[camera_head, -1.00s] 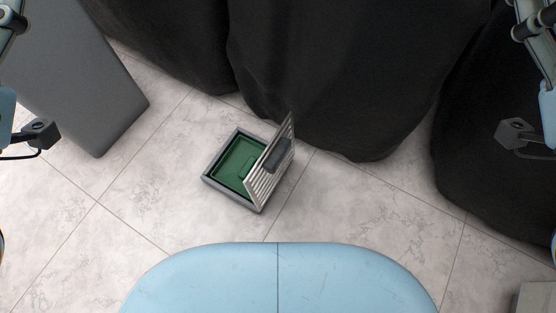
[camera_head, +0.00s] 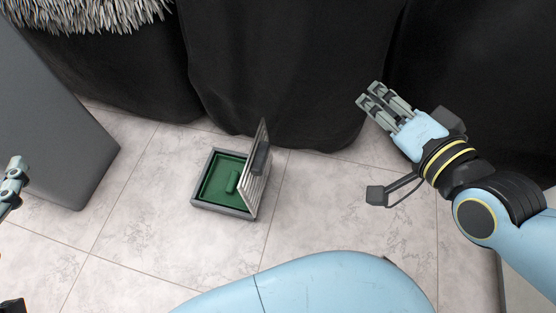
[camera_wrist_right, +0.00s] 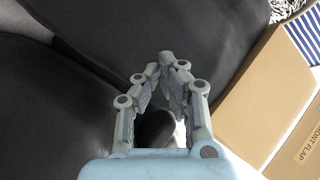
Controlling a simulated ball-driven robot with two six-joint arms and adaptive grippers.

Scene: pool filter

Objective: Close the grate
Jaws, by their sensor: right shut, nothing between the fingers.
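The pool filter box (camera_head: 222,209) is a grey square frame with a green inside, set on the tiled floor in the head view. A small green block lies inside it. The slatted grate (camera_head: 252,186) stands steeply raised along the box's right side, so the box is open. A dark piece (camera_head: 261,155) is on the grate's right face. My right gripper (camera_head: 369,93) is up and right of the grate, apart from it. In the right wrist view its fingers (camera_wrist_right: 167,60) meet at the tips, empty. My left gripper (camera_head: 14,176) is only partly visible at the left edge.
Black draped cloth (camera_head: 290,70) hangs behind the box. A grey slab (camera_head: 45,120) stands at the left. The tiled floor (camera_head: 315,210) right of the grate is clear. A cardboard box (camera_wrist_right: 250,90) shows in the right wrist view.

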